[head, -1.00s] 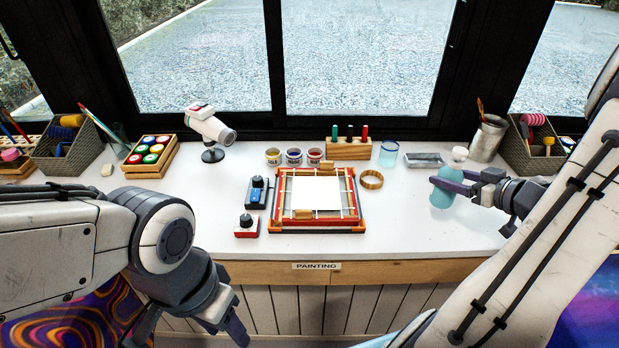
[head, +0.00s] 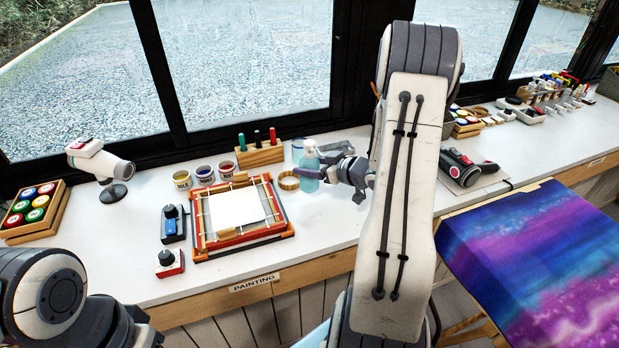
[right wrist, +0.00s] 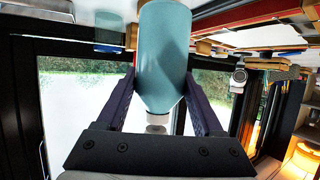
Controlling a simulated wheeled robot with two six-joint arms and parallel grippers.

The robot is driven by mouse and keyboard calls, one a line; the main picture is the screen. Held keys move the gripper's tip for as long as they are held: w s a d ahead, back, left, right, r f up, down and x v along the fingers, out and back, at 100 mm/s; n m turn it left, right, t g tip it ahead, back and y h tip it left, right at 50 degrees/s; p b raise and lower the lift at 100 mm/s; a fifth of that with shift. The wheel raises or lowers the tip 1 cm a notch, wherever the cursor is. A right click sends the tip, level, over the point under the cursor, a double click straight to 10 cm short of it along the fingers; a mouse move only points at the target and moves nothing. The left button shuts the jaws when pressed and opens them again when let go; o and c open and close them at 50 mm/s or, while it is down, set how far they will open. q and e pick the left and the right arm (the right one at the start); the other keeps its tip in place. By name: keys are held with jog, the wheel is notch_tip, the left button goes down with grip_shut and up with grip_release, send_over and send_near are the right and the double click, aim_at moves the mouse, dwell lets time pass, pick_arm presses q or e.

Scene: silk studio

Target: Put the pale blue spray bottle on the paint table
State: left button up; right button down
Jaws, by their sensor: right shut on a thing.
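The pale blue spray bottle (head: 309,170) is upright with a white top, over or on the white paint table (head: 300,232), just right of the bamboo ring. My right gripper (head: 318,173) is shut on its body from the right. In the right wrist view the bottle (right wrist: 164,60) appears upside down between the two purple-grey fingers (right wrist: 155,95). I cannot tell whether its base touches the table.
A framed tray with white paper (head: 235,210), a bamboo ring (head: 289,181), paint jars (head: 204,173) and a marker block (head: 260,155) stand left of the bottle. A glass (head: 298,149) stands behind it. My right arm hides the table to its right. Bare table lies in front.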

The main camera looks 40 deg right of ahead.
aim_at(308, 185)
jog(key=shift+f, duration=2.05)
jog(key=shift+f, duration=0.25)
grip_release()
jog(key=shift+r, duration=0.1)
